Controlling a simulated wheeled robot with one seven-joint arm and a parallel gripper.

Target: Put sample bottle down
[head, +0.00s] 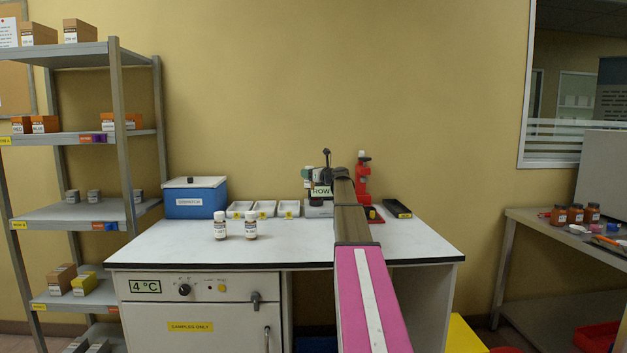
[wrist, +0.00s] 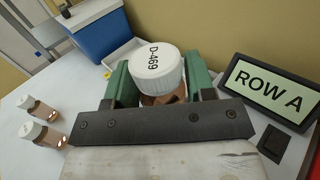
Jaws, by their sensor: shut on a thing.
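A sample bottle (wrist: 157,72) with a white cap marked D-469 and a brown body is between the green fingers of my gripper (wrist: 160,88) in the wrist view. My gripper is shut on it. The bottle's lower part is hidden by the gripper, so I cannot tell whether its base touches the table. A ROW A sign (wrist: 267,90) stands just right of my gripper; it also shows partly behind my arm in the head view (head: 320,191). Two other white-capped bottles, a left one (head: 220,226) and a right one (head: 251,224), stand upright on the white table (head: 180,248).
A blue box (head: 195,202) with a white lid stands at the table's back left. Several small white trays (head: 264,209) line up beside it. A red device (head: 363,178) and a black tray (head: 397,208) are at the back right. The table's front left is clear.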

